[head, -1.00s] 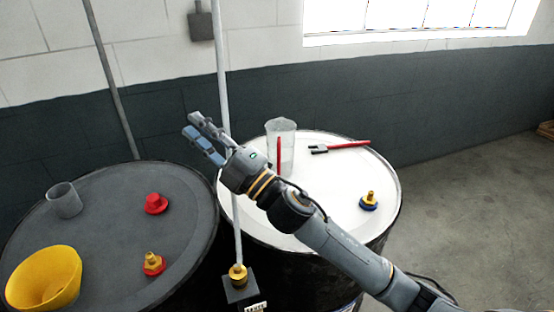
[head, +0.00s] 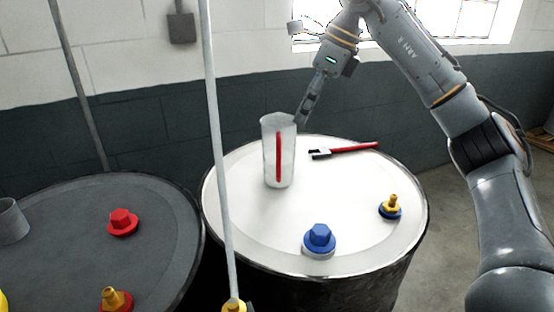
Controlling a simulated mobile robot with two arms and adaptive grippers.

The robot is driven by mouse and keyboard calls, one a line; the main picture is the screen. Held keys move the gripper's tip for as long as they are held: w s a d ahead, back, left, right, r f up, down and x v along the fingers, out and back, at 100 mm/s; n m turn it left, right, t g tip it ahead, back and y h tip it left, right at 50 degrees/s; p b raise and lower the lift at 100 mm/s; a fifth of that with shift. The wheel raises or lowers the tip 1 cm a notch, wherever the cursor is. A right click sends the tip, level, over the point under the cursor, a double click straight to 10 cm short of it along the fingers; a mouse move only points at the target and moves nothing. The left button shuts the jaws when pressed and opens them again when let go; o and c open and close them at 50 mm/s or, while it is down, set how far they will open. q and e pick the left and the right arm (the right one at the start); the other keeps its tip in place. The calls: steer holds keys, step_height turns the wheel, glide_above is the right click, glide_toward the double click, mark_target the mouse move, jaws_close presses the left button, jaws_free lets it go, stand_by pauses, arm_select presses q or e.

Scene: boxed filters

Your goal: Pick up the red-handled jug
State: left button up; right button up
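The jug (head: 287,165) is a clear, upright container with a red vertical handle (head: 278,157) on the side facing me. It stands on the white top of the right drum (head: 340,205). My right gripper (head: 301,117) points down just right of the jug's rim, its fingertips close to the rim. I cannot tell whether it touches the jug. The fingers overlap in this view, so their opening is unclear. My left gripper is not in view.
A red-handled wrench (head: 345,150) lies right of the jug. A blue cap (head: 319,238) and a brass-and-blue fitting (head: 390,207) sit nearer on the same drum. A thin pole (head: 215,130) rises left of it. The dark drum (head: 60,235) holds a red cap (head: 122,221).

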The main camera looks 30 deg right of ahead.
mark_target(279, 175)
steer(key=p+x, duration=0.1)
steer(key=x, duration=1.2)
steer(key=shift+a, duration=0.1)
steer(key=shift+s, duration=0.1)
jaws_close()
steer(key=shift+r, duration=0.1)
